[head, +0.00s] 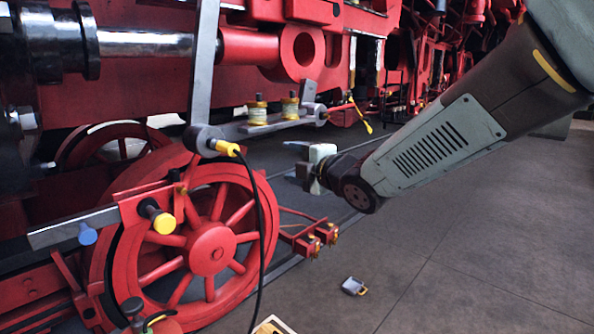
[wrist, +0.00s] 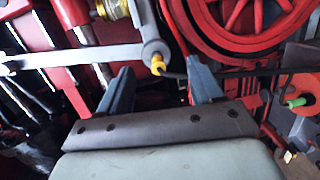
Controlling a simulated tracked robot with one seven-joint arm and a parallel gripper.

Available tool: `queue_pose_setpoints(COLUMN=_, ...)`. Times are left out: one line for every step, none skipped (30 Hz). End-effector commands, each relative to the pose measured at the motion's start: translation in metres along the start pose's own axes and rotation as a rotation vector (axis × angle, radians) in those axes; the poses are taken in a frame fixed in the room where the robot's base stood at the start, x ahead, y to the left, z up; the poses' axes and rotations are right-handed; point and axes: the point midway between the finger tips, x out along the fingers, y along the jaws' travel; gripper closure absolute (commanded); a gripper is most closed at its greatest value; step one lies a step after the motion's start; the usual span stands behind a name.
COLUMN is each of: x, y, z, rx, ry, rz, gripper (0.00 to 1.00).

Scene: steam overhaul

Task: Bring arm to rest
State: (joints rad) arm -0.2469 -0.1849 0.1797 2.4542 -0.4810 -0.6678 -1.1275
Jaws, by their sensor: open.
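My gripper (head: 298,161) is at the end of my arm, which reaches in from the upper right in the head view. Its fingers point left toward the locomotive's rods and hold nothing. In the wrist view my gripper (wrist: 161,84) shows two dark fingers spread apart. A yellow plug (head: 226,148) with a black cable sits on the grey rod joint, left of the gripper and apart from it. The plug also shows in the wrist view (wrist: 158,66), beyond the gap between the fingers; its exact distance cannot be told.
A red spoked wheel (head: 211,247) stands below and left of the gripper. Two yellow-banded cups (head: 257,111) sit on a grey bar above. A small grey padlock-like item (head: 354,286) lies on the floor. The floor at right (head: 480,240) is clear.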

Motion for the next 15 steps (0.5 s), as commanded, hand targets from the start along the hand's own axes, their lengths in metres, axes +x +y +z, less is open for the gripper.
queue_pose_setpoints(x=-0.012, y=0.002, z=0.017, rx=0.058, ry=-0.067, rz=-0.028, gripper=0.35)
queue_pose_setpoints(x=-0.019, y=0.002, z=0.027, rx=0.103, ry=-0.11, rz=-0.05, gripper=0.35)
queue_pose_setpoints(x=-0.029, y=0.001, z=0.04, rx=0.164, ry=-0.167, rz=-0.076, gripper=0.35)
queue_pose_setpoints(x=-0.037, y=-0.001, z=0.049, rx=0.211, ry=-0.211, rz=-0.095, gripper=0.35)
queue_pose_setpoints(x=-0.046, y=-0.002, z=0.058, rx=0.26, ry=-0.253, rz=-0.111, gripper=0.35)
queue_pose_setpoints(x=-0.058, y=-0.004, z=0.068, rx=0.326, ry=-0.31, rz=-0.13, gripper=0.35)
queue_pose_setpoints(x=-0.068, y=-0.006, z=0.076, rx=0.377, ry=-0.354, rz=-0.144, gripper=0.35)
queue_pose_setpoints(x=-0.078, y=-0.008, z=0.083, rx=0.428, ry=-0.396, rz=-0.156, gripper=0.35)
queue_pose_setpoints(x=-0.091, y=-0.01, z=0.091, rx=0.498, ry=-0.452, rz=-0.17, gripper=0.35)
queue_pose_setpoints(x=-0.102, y=-0.013, z=0.097, rx=0.551, ry=-0.494, rz=-0.18, gripper=0.35)
queue_pose_setpoints(x=-0.113, y=-0.015, z=0.102, rx=0.606, ry=-0.536, rz=-0.187, gripper=0.35)
queue_pose_setpoints(x=-0.128, y=-0.018, z=0.108, rx=0.678, ry=-0.591, rz=-0.197, gripper=0.35)
queue_pose_setpoints(x=-0.139, y=-0.021, z=0.112, rx=0.734, ry=-0.631, rz=-0.203, gripper=0.35)
queue_pose_setpoints(x=-0.15, y=-0.024, z=0.114, rx=0.789, ry=-0.672, rz=-0.208, gripper=0.35)
queue_pose_setpoints(x=-0.166, y=-0.028, z=0.117, rx=0.865, ry=-0.726, rz=-0.214, gripper=0.35)
